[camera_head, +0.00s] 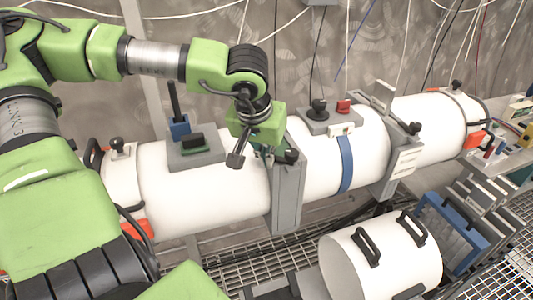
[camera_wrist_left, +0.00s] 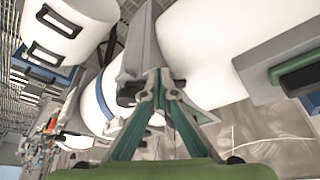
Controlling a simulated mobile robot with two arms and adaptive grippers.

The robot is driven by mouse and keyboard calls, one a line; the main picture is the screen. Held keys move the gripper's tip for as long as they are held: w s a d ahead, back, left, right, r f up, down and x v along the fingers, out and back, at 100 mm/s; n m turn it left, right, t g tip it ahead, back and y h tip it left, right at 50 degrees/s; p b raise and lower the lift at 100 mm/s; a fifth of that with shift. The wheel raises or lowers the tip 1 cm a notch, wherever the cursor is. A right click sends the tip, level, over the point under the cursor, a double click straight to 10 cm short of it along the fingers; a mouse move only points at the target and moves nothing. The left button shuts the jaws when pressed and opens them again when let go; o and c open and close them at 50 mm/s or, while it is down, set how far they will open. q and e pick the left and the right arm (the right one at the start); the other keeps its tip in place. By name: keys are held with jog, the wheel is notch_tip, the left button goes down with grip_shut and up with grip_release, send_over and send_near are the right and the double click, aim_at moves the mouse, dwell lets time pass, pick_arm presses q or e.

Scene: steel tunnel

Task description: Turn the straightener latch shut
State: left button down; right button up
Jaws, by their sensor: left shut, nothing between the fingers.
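A black latch (camera_head: 288,157) sits on the grey flange (camera_head: 286,195) around the white tunnel. My left gripper (camera_head: 272,154) is right beside this latch, its fingers shut and empty. In the left wrist view the closed fingertips (camera_wrist_left: 160,82) are close to the dark latch (camera_wrist_left: 128,92) on the flange; I cannot tell whether they touch. A second black latch (camera_head: 412,128) is on the flange farther right. I cannot tell from the pictures which one is the straightener's. My right gripper is not in view.
The white tunnel (camera_head: 215,195) runs across the view with a blue band (camera_head: 346,165). A grey mount with a green block (camera_head: 192,142) is left of the gripper.

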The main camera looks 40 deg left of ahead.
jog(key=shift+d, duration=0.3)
pick_arm(q)
jog(key=shift+w+a+m, duration=0.2)
jog(key=shift+a+m, duration=0.05)
jog(key=shift+m, duration=0.25)
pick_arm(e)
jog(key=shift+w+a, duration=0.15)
